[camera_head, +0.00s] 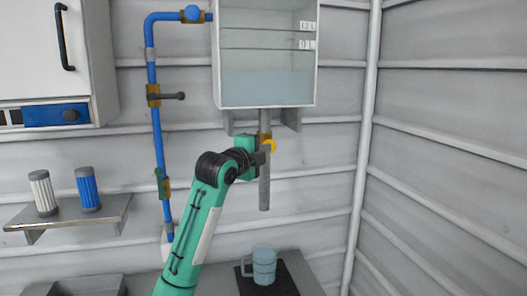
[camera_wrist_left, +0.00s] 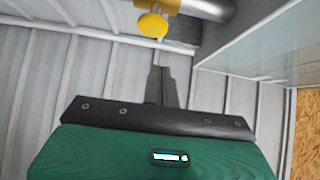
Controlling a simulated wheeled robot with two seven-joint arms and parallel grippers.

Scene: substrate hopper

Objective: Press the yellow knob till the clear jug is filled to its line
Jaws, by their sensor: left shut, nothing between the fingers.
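The yellow knob (camera_head: 270,146) sits on the brass valve of the grey spout pipe under the tank. In the left wrist view the knob (camera_wrist_left: 152,25) is a round yellow disc just beyond my fingertips, with a gap showing between them in the picture. My left gripper (camera_head: 264,156) is shut and empty beside the knob; its fingers (camera_wrist_left: 162,75) are together in the wrist view. The clear jug (camera_head: 264,267), bluish with a handle on its left, stands upright below the spout (camera_head: 264,193). Its line and fill level cannot be made out. My right gripper is out of view.
The clear-fronted tank (camera_head: 265,92) above holds pale blue contents low down. A blue pipe (camera_head: 157,130) with a lever runs down the wall. A shelf (camera_head: 110,210) at left holds two canisters. The jug stands on a dark mat (camera_head: 286,285).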

